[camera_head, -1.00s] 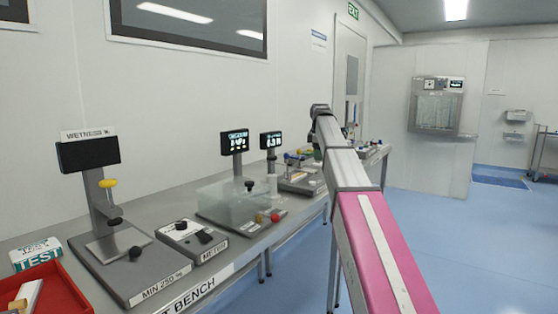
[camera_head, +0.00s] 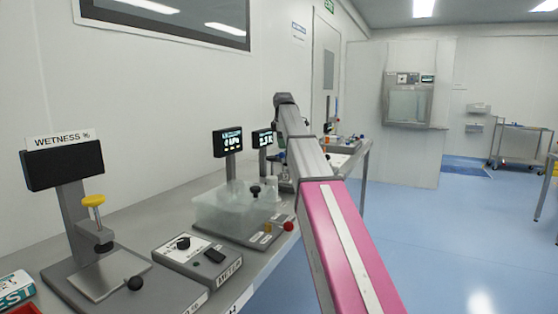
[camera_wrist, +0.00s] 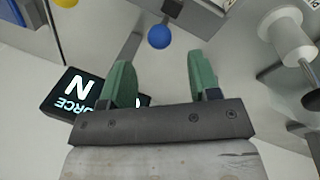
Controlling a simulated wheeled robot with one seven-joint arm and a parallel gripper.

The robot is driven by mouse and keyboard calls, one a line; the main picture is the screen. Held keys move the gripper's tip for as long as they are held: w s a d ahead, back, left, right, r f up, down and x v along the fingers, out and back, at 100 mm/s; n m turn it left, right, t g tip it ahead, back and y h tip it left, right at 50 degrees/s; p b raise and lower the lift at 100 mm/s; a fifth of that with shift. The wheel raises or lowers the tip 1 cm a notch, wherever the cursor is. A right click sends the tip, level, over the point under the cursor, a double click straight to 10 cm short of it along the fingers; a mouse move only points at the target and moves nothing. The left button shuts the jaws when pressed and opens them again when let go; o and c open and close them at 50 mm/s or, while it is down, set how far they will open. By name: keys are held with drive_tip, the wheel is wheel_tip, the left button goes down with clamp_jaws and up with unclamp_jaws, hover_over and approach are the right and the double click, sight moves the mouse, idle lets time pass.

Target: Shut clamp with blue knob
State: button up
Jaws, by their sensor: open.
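A round blue knob (camera_wrist: 160,36) shows in the wrist view, just beyond and between the two green fingers. It sits against a pale grey part with a dark bar beside it. My gripper (camera_wrist: 162,78) is open and empty, and its fingers are apart from the knob. The picture does not show clearly whether the clamp is open. In the head view my arm reaches over the bench, and its far end hides the gripper.
A display marked FORCE (camera_wrist: 75,95) is close to the left finger in the wrist view. A white cylindrical part (camera_wrist: 287,35) stands at the right. In the head view, a clear box (camera_head: 225,207) and a wetness tester (camera_head: 65,165) stand on the bench. Open floor lies right.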

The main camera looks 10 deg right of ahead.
sight(282, 155)
drive_tip(key=f, duration=0.2)
drive_tip(key=w+f, duration=0.1)
drive_tip(key=f, duration=0.5)
drive_tip(key=shift+w+f, duration=0.15)
drive_tip(key=shift+w, duration=0.15)
clamp_jaws()
